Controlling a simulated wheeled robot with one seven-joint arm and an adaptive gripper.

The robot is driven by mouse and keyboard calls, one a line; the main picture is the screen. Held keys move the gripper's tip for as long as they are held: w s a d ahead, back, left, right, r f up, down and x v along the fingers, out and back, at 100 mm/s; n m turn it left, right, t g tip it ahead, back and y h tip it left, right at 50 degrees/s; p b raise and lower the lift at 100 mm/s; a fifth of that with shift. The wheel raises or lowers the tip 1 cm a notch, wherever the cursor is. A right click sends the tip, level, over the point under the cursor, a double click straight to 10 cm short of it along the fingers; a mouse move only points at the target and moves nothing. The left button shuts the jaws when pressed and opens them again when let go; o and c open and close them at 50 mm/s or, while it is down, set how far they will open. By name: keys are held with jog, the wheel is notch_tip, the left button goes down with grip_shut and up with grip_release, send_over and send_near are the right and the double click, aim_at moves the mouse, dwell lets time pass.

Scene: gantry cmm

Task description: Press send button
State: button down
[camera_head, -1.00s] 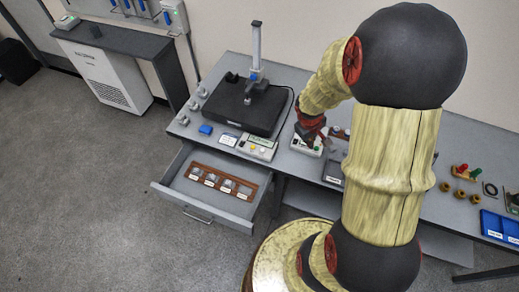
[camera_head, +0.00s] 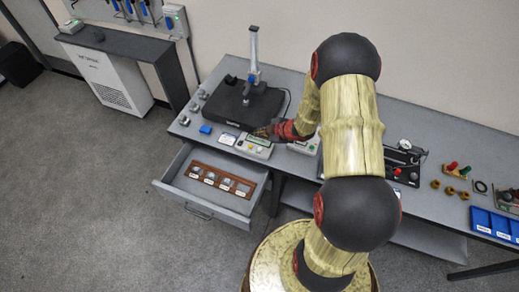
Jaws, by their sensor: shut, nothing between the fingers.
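A small pale control box (camera_head: 254,147) sits on the table's front edge, just in front of the black measuring stand. It has a small display and tiny buttons; the labels are too small to read, so I cannot tell which one is send. My gripper (camera_head: 262,133) is shut and empty, low at the right back part of this box. I cannot tell whether its tip touches a button. A second pale box (camera_head: 305,145) with a green button stands to the right, partly hidden by my arm.
The black measuring stand (camera_head: 240,103) with an upright column is behind the control box. An open drawer (camera_head: 178,178) holding a brown rack (camera_head: 222,180) juts out below. Blue bins (camera_head: 490,224) and brass parts stand at the right.

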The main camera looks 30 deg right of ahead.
aim_at(259, 150)
jog(key=shift+f, duration=0.15)
notch_tip(259, 150, down, 9)
jog(key=b, duration=0.7)
jog(key=shift+r, duration=0.2)
jog(key=shift+f, duration=0.1)
dwell(1.1)
jog(key=shift+f+b, duration=0.3)
jog(key=shift+b, duration=0.15)
jog(key=shift+f+b, duration=0.35)
jog(key=shift+f, duration=0.1)
dwell(0.6)
jog(key=shift+r, duration=0.15)
jog(key=shift+r+p, duration=0.75)
jog(key=shift+p, duration=0.05)
